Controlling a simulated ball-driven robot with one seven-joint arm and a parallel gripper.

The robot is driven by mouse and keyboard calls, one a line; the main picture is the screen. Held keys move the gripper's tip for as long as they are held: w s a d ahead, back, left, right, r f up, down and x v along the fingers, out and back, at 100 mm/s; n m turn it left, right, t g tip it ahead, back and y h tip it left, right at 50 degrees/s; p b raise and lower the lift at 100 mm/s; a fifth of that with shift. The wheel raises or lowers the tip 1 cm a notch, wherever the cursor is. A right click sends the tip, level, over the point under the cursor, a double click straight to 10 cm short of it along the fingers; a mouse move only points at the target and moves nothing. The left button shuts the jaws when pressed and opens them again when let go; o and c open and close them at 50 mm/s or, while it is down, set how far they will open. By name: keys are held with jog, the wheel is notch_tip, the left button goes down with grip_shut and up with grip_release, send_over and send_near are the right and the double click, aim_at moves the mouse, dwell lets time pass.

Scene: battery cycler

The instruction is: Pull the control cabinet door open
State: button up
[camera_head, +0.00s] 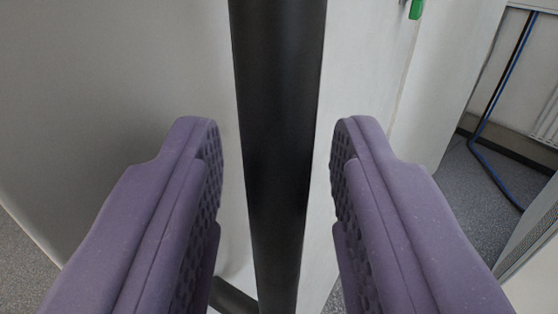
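A black vertical bar handle (280,110) runs down the middle of the view, with a bend toward the door at its lower end. It stands in front of the pale grey-white cabinet door (120,90). My gripper (277,145) has two purple padded fingers, one on each side of the bar. The fingers are open, with a visible gap between each fingertip and the bar. Whether the bar lies fully between the pads in depth is hard to tell. The door's vertical edge shows to the right of the bar.
A small green part (416,9) sits at the top right on the pale surface. At the right, a blue cable (497,95) hangs along a wall, above speckled grey floor (465,185). A pale panel edge (530,235) stands at the lower right.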

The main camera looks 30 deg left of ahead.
jog(key=v, duration=0.7)
jog(key=shift+p, duration=0.45)
